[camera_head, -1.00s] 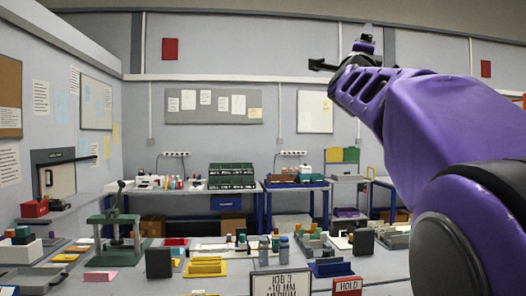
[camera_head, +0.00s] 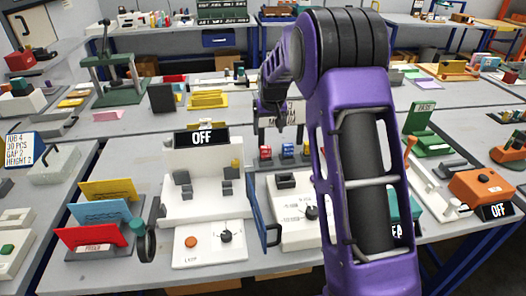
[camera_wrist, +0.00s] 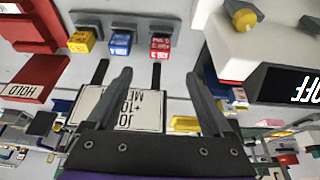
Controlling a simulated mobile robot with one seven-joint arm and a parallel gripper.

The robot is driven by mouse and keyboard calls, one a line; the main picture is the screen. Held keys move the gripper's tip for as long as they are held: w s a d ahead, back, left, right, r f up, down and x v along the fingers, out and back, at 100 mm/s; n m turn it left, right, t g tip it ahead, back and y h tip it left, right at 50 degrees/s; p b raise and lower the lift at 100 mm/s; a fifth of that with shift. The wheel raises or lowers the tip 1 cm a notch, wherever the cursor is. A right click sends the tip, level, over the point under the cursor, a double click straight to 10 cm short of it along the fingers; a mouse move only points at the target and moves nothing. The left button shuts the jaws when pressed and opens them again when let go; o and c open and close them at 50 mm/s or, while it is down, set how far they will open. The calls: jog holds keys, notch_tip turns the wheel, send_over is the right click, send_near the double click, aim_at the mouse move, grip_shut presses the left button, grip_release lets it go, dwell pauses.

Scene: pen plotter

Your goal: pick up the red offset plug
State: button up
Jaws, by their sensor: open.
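The red plug (camera_wrist: 160,47) is a small red block with pale markings at the top middle of the wrist view. It is seated at a grey holder, in a row with a blue block (camera_wrist: 120,44) and a yellow block (camera_wrist: 82,41). In the head view the red plug (camera_head: 265,153) is at the left of this row, beyond the white machine. My gripper (camera_wrist: 158,77) is open and empty, its fingers apart and pointing towards the row, with the red plug beyond the gap. In the head view my arm partly hides the gripper.
A job sign (camera_wrist: 118,107) stands close by my fingers, upside down in the wrist view. A white machine with an OFF display (camera_head: 201,137) is near the row. A red stand with a HOLD label (camera_wrist: 30,92) is at the wrist view's left.

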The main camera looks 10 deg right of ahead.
aim_at(266, 148)
jog(key=x, duration=0.9)
jog(key=shift+w, duration=0.1)
jog(key=shift+x, duration=2.75)
jog(key=shift+c, duration=0.2)
grip_shut()
